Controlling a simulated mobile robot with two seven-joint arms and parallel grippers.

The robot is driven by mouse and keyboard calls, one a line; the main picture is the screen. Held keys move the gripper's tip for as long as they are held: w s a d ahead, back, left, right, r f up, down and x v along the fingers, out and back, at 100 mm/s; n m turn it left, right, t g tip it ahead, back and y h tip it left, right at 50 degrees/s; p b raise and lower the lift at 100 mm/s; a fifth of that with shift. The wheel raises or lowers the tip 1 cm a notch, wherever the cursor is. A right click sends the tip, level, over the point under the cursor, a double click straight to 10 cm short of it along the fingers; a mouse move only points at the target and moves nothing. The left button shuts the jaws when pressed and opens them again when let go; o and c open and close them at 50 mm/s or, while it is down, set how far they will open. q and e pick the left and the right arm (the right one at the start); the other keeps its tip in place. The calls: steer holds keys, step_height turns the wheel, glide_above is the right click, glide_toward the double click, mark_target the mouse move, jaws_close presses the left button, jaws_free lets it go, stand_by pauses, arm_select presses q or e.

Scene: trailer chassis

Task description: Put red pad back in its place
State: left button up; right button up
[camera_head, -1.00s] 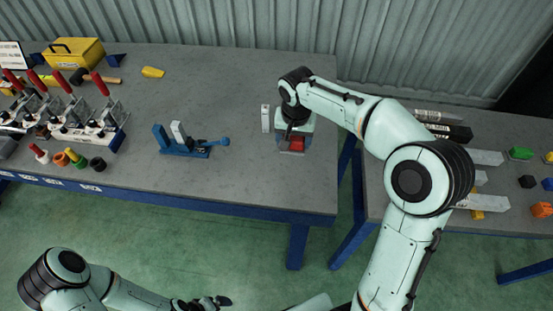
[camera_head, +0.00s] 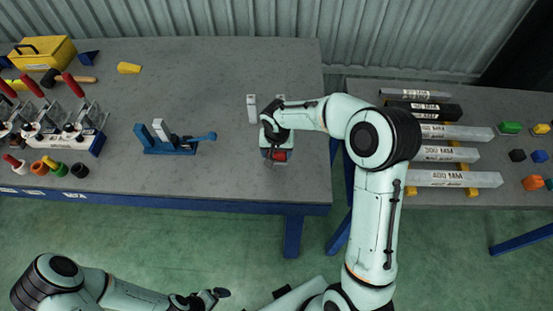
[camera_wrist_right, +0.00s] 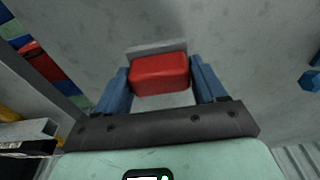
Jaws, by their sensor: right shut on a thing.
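The red pad (camera_head: 280,155) is at my right gripper (camera_head: 276,157), above the right front part of the left table. In the right wrist view, the red pad (camera_wrist_right: 160,73) sits between the two blue fingers of my right gripper (camera_wrist_right: 160,80), which is shut on it. A grey plate-like piece (camera_wrist_right: 157,47) shows just behind the pad; I cannot tell whether they touch. My left gripper (camera_head: 212,297) is low over the floor in front of the table; its jaws are too small to read.
Two small white uprights (camera_head: 252,108) stand just behind my right gripper. A blue fixture (camera_head: 170,140) is to the left, with red-handled clamps (camera_head: 75,115) farther left. Labelled bars (camera_head: 455,178) lie on the right table, across a gap.

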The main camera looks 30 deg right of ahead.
mark_target(277, 160)
steer(key=shift+f, duration=2.3)
steer(key=shift+f, duration=0.25)
steer(key=o, duration=1.3)
steer(key=shift+r, duration=0.1)
steer(key=shift+c, duration=0.2)
step_height(277, 160, up, 12)
steer(key=s, duration=0.1)
steer(key=shift+s+a, duration=0.35)
steer(key=shift+a, duration=0.1)
